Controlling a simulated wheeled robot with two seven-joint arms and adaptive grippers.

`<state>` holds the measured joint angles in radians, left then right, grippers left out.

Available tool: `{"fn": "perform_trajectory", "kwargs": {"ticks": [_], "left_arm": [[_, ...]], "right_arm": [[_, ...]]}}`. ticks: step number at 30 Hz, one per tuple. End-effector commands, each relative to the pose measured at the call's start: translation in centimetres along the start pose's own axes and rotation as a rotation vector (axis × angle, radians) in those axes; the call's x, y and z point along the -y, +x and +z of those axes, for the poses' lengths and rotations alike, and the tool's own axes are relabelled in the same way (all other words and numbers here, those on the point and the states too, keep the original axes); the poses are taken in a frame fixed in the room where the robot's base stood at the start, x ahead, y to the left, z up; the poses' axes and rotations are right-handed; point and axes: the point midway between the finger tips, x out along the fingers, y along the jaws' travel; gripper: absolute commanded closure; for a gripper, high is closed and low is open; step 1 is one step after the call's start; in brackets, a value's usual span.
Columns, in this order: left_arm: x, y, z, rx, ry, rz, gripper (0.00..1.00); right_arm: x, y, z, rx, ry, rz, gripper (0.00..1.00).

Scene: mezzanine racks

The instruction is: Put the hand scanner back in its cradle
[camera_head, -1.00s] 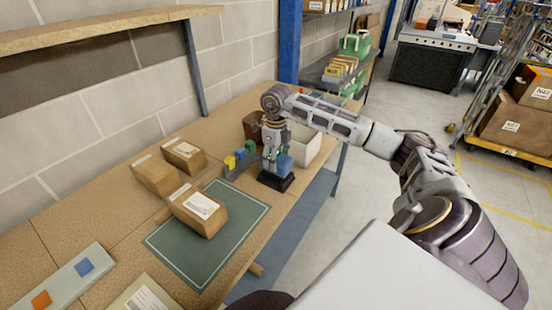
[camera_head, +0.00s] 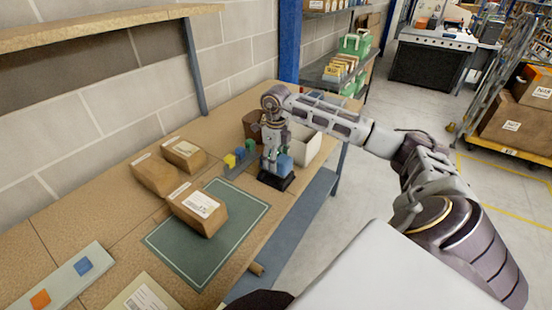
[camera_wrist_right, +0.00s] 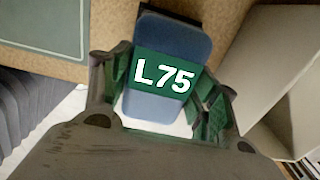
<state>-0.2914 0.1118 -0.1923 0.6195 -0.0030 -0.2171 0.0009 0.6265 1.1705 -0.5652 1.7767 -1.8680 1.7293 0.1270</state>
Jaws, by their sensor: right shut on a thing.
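The hand scanner (camera_head: 285,163) is a blue block; in the wrist view its blue body (camera_wrist_right: 156,105) carries a green band marked L75. My right gripper (camera_head: 274,160) points down and is shut on it, with one finger on each side in the wrist view (camera_wrist_right: 168,78). The black cradle (camera_head: 279,183) is on the bench directly under the scanner; a dark edge of it shows past the scanner's far end in the wrist view (camera_wrist_right: 146,9). The gripper partly hides the join, so I cannot tell whether the scanner is fully seated. My left gripper is out of view.
Left of the cradle is a grey holder with yellow, blue and green pieces (camera_head: 240,158). A brown container (camera_head: 252,124) and a white bin (camera_head: 306,148) stand behind. Cardboard boxes (camera_head: 198,208) lie on and beside the green mat (camera_head: 185,258). The mat's front part is clear.

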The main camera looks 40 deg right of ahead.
Motion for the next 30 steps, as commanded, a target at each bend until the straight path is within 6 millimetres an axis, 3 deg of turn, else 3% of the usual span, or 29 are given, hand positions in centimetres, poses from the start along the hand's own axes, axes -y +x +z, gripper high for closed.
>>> {"fn": "perform_trajectory", "kwargs": {"ticks": [30], "left_arm": [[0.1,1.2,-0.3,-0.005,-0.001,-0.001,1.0]], "right_arm": [[0.0,1.8,0.0,0.0,0.0,-0.001,0.72]]}}
